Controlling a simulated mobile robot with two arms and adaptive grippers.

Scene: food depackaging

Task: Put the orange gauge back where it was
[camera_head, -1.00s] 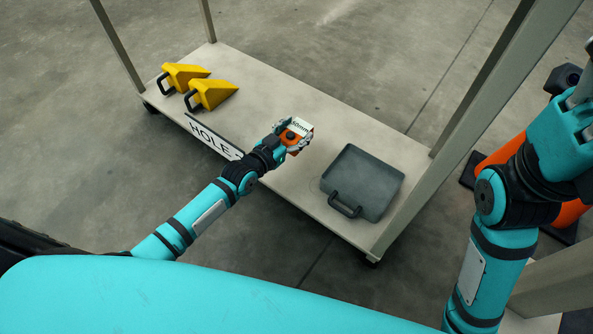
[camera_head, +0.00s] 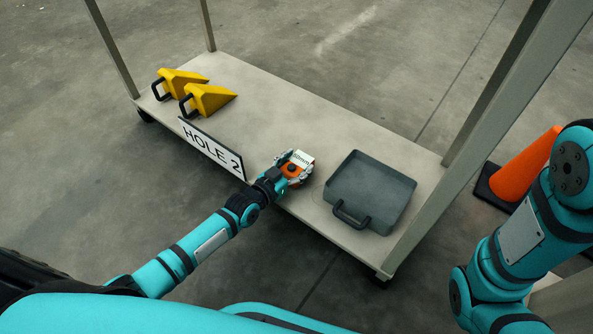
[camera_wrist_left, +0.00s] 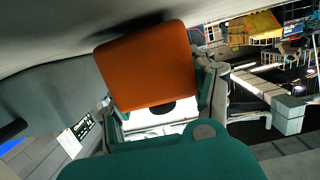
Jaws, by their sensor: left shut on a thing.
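The orange gauge (camera_head: 291,171) has a white label plate reading a size in mm. My left gripper (camera_head: 289,172) is shut on it, over the front edge of the cart's shelf in the head view. In the left wrist view the gauge (camera_wrist_left: 148,66) fills the space between the fingers as an orange block. Whether it touches the shelf (camera_head: 275,118) is hard to tell. My right arm shows at the right of the head view, but its gripper is out of view.
Two yellow wedges (camera_head: 207,99) sit at the shelf's left end. A "HOLE 2" sign (camera_head: 212,149) stands on the front edge. Cart posts (camera_head: 470,130) rise at the right. An orange cone (camera_head: 525,166) stands beyond.

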